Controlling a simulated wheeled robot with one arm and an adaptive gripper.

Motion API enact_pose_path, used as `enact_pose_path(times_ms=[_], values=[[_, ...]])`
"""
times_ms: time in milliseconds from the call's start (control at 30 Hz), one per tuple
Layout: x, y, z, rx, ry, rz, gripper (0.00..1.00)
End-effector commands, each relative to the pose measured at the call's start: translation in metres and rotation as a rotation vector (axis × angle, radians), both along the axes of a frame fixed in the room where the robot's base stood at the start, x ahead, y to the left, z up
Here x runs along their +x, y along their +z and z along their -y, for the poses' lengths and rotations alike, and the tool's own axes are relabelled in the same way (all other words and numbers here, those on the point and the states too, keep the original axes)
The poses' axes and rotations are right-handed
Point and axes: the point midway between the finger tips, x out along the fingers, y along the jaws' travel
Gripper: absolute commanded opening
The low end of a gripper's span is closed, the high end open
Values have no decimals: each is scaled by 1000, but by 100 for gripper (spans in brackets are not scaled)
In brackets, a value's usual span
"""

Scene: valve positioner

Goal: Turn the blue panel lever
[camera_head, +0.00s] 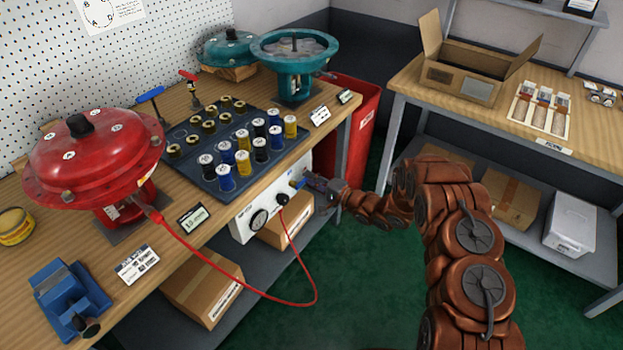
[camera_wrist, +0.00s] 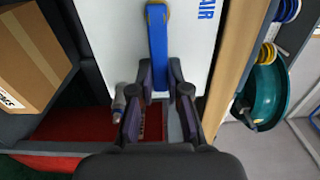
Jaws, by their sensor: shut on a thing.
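The blue panel lever (camera_wrist: 157,40) is a long flat blue bar on the white panel in the wrist view. Its pivot end is at the top of that view, and its free end lies between the fingers of my gripper (camera_wrist: 160,95). My gripper is shut on the lever near that free end. In the head view the white panel (camera_head: 243,222) hangs under the front edge of the workbench, and the blue lever (camera_head: 298,183) shows small at its right end. My gripper (camera_head: 312,182) reaches it there from the right, and the fingers are hard to make out.
A red hose (camera_head: 224,271) loops from the red actuator (camera_head: 92,165) to the panel. A gauge (camera_head: 259,221) and a black knob (camera_head: 282,199) sit left of the lever. A red bin (camera_head: 352,125) stands behind my arm. Green floor (camera_head: 375,270) is open in front.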

Motion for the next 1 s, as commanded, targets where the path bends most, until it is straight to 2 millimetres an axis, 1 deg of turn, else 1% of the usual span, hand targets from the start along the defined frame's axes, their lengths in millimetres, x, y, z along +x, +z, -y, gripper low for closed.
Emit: enact_pose_path(times_ms=[33, 200, 267, 533, 667, 833, 1000], values=[[0, 0, -1, 1, 1, 0, 19], [0, 0, 0, 1, 0, -1, 36], [0, 0, 1, 1, -1, -1, 42], [0, 0, 1, -1, -1, -1, 42], [-4, 0, 7, 0, -1, -1, 42], [-18, 0, 27, 0, -4, -2, 42], [-36, 0, 54, -1, -5, -1, 42]])
